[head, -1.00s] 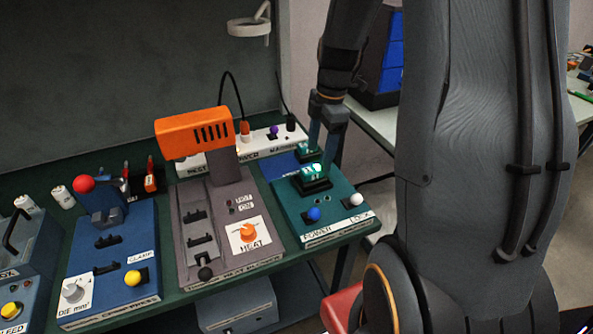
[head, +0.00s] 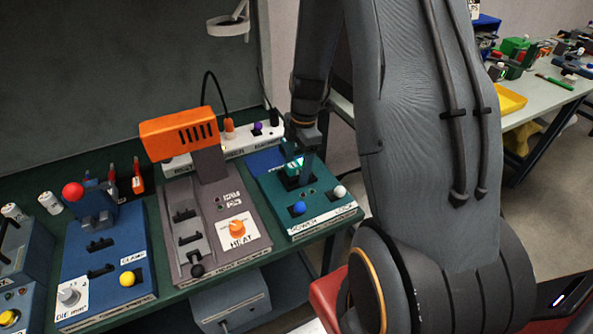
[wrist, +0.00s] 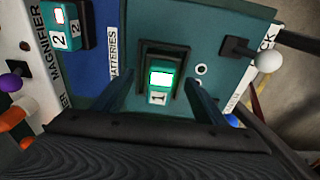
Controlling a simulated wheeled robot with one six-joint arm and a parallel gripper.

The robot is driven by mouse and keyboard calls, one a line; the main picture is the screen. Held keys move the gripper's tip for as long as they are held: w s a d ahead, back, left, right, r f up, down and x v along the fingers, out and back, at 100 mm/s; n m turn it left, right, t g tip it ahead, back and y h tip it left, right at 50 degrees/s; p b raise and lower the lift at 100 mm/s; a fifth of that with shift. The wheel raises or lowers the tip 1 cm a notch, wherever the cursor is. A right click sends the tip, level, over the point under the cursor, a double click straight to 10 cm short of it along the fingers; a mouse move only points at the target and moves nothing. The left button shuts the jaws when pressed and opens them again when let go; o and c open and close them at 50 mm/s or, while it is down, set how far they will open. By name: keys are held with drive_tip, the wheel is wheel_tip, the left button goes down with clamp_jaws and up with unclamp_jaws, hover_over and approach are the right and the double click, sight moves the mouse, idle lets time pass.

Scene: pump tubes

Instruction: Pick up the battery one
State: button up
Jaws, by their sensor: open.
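The battery one (wrist: 158,97) is a small teal block marked "1" with a lit green-white window. It stands in a black holder on the teal station with the blue and white knobs. In the head view the battery one (head: 295,166) is partly hidden by my fingers. My gripper (wrist: 160,80) is open, with one finger to each side of the holder and visible gaps between. In the head view my gripper (head: 303,152) is right above the station.
Battery two (wrist: 60,24) stands in a black holder on the blue "BATTERIES" board. The teal station has a white lever knob (wrist: 268,61) and a blue knob (head: 299,208). An orange heat tool (head: 180,133) stands to the left.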

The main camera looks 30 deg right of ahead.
drive_tip(key=c, duration=1.4)
